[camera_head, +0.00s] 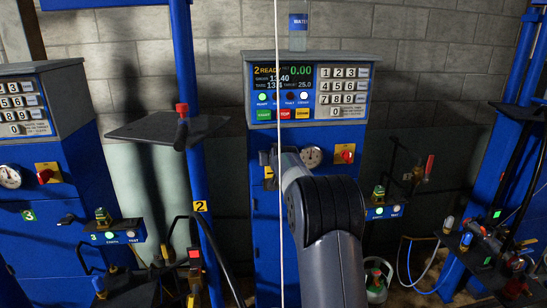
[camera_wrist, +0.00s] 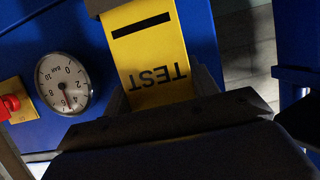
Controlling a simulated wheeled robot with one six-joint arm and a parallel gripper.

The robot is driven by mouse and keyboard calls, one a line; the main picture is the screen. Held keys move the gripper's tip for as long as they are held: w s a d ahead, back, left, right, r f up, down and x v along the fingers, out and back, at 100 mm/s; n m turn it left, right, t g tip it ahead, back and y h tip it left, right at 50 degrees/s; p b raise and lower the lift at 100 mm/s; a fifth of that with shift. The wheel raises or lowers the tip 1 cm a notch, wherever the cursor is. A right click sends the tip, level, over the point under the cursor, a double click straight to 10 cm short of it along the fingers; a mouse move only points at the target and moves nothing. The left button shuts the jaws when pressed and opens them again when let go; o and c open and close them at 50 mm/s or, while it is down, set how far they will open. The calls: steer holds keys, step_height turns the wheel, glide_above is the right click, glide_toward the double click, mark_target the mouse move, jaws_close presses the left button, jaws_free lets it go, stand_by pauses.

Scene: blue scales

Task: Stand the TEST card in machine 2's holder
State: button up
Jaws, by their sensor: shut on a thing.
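The yellow TEST card (camera_wrist: 150,48) is in my gripper (camera_wrist: 163,93) in the wrist view, its lettering upside down and a black bar near its far end. My gripper is shut on the card's near end. The far end meets a grey piece (camera_wrist: 104,5) at the top edge, perhaps the holder; I cannot tell whether the card is in it. In the head view, machine 2 (camera_head: 258,235) stands at centre, with a lit panel. A small yellow patch (camera_head: 269,172), perhaps the card, shows left of my arm, which hides my gripper there.
A pressure gauge (camera_wrist: 63,83) and a red knob on a yellow plate (camera_wrist: 18,110) are left of the card. In the head view, machine 3 (camera_head: 60,200) stands left, and a thin pale vertical line (camera_head: 278,80) runs before machine 2. A gas cylinder (camera_head: 376,285) stands lower right.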

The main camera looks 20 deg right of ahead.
steer(key=shift+f+b, duration=0.9)
steer(key=shift+f, duration=0.3)
steer(key=o, duration=1.1)
steer(key=shift+s+r, duration=0.1)
steer(key=b+v, duration=0.3)
steer(key=v, duration=0.7)
steer(key=shift+s+r, duration=0.15)
steer(key=shift+s, duration=0.2)
steer(key=shift+w, duration=0.15)
steer(key=p+x, duration=0.3)
steer(key=x, duration=0.7)
steer(key=shift+w, duration=0.35)
steer(key=shift+s, duration=0.2)
